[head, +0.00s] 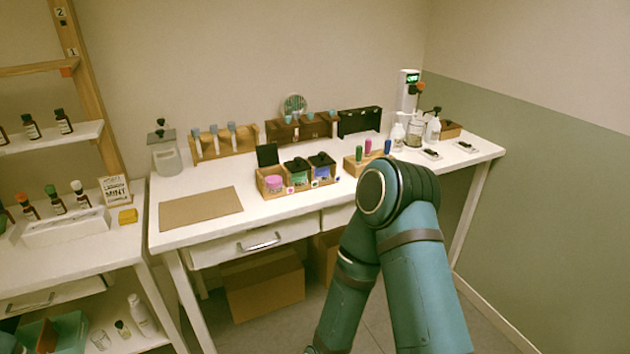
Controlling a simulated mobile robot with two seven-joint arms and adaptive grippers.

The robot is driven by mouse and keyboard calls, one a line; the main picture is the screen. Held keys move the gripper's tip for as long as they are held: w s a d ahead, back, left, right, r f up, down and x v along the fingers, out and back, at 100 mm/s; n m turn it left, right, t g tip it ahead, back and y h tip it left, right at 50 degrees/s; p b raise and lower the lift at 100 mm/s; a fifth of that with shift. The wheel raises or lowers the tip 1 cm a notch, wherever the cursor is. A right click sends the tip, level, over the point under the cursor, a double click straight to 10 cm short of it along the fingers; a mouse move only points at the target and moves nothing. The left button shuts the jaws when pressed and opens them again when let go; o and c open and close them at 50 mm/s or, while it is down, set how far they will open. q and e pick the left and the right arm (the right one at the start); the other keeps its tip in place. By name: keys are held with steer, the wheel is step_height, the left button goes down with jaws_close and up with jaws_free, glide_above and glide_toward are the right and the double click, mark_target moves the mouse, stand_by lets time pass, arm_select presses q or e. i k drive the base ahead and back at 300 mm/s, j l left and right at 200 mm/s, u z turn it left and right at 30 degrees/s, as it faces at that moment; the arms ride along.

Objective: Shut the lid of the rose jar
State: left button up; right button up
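A wooden box (269,191) with several compartments stands on the white table. In its left compartment is a pink-topped jar (273,183), which may be the rose jar; I cannot read its label. A black square lid or panel (267,155) stands upright behind the pink jar, and looks open. The jars beside it, one green (298,178) and one blue (328,184), have dark tops (321,160). My teal arm rises at the right, in front of the table, and bends back down. Neither of my grippers shows.
A brown mat (200,208) lies bare on the table's left. A block with green, pink and blue pieces (368,147) stands right of the box. A glass jar (165,155) and test-tube rack (222,142) stand behind. Shelves with bottles are at the left.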

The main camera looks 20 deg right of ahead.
mark_target(266, 155)
steer(key=i+l, duration=0.1)
steer(key=l, duration=1.6)
steer(key=i, duration=0.05)
